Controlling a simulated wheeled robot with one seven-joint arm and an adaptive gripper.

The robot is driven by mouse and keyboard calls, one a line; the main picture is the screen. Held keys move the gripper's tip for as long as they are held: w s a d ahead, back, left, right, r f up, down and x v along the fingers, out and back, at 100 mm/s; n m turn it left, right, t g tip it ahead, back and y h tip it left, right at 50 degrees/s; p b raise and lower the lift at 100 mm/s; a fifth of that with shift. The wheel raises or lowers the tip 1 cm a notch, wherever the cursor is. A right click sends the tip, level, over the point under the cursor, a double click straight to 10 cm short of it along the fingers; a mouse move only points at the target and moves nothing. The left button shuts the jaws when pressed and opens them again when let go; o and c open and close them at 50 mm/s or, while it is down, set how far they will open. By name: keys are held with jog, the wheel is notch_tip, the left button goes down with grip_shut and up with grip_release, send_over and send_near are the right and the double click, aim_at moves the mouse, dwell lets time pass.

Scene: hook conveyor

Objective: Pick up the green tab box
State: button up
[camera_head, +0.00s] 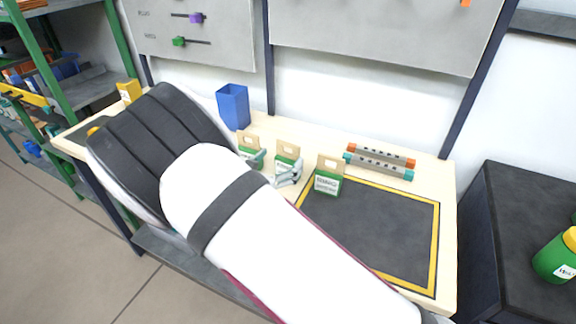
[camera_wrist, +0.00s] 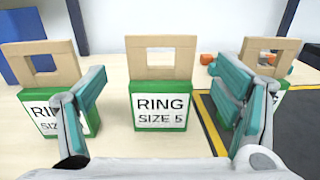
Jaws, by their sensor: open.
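Three green boxes with tan holed tabs stand upright in a row on the pale workbench (camera_head: 430,180). The middle green tab box (camera_wrist: 160,110) reads "RING SIZE 5"; it also shows in the head view (camera_head: 287,150). The left box (camera_wrist: 62,115) (camera_head: 249,138) and right box (camera_wrist: 272,48) (camera_head: 329,178) flank it; their labels are partly hidden by my fingers in the wrist view. My gripper (camera_wrist: 163,90) is open and empty, with one teal-padded finger on each side of the middle box in the picture. In the head view it (camera_head: 279,166) is close to that box; contact is not clear.
A blue bin (camera_head: 233,107) stands behind the left box. A dark cabinet (camera_head: 520,220) with a green jar (camera_head: 556,258) stands right. My arm hides the bench's front left.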

aim_at(288, 143)
jog(key=x, duration=0.4)
jog(key=shift+w+d+f, duration=0.15)
jog(key=shift+w, duration=0.1)
jog(key=c, duration=1.3)
jog(key=shift+r, duration=0.7)
notch_tip(288, 143, up, 2)
jog(key=shift+r, duration=0.1)
jog(key=s, duration=0.5)
jog(key=s+d+r, duration=0.1)
jog(key=s, duration=1)
jog(key=shift+d+r, duration=0.25)
jog(key=shift+d, duration=0.05)
